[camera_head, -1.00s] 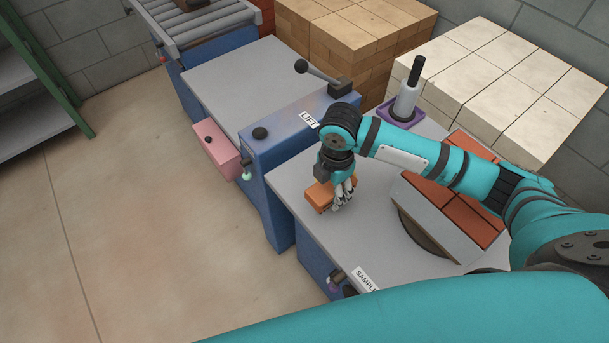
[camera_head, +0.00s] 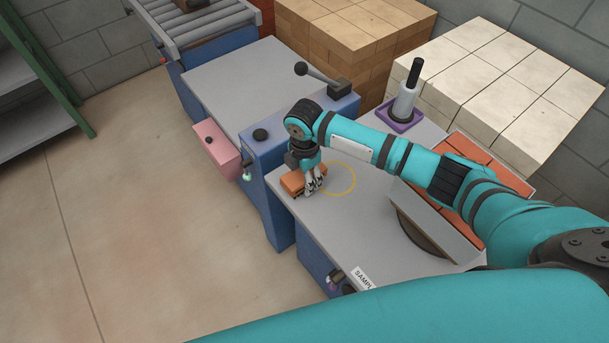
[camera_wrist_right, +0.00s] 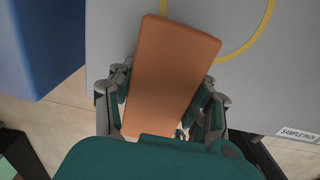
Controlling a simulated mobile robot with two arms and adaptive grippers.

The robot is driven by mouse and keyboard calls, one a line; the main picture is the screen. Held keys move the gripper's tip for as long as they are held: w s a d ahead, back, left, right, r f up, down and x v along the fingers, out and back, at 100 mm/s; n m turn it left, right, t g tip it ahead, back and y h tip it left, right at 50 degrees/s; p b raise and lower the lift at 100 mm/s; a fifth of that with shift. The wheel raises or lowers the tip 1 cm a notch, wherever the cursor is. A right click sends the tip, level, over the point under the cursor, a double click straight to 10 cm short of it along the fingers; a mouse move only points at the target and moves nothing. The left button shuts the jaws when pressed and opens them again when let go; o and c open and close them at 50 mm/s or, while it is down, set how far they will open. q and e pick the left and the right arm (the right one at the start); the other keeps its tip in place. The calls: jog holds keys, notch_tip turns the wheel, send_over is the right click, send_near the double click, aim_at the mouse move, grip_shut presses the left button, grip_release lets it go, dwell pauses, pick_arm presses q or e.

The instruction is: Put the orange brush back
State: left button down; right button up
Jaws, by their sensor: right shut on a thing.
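The orange brush (camera_head: 292,183) is a block with an orange back, near the left edge of the grey table, left of a yellow ring (camera_head: 352,185). My right gripper (camera_head: 314,182) is shut on it. In the right wrist view the brush (camera_wrist_right: 172,70) lies tilted between the fingers of the gripper (camera_wrist_right: 165,95). Its underside is mostly hidden, and I cannot tell whether it touches the table. My left gripper is not in view.
A purple tray (camera_head: 402,124) holds a grey bottle-like tool (camera_head: 408,98). Bare grey tabletop lies in front (camera_head: 360,225).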

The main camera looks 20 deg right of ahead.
jog(key=shift+f, duration=0.15)
jog(key=o, duration=1.1)
notch_tip(320, 180, up, 12)
jog(key=shift+r, duration=0.2)
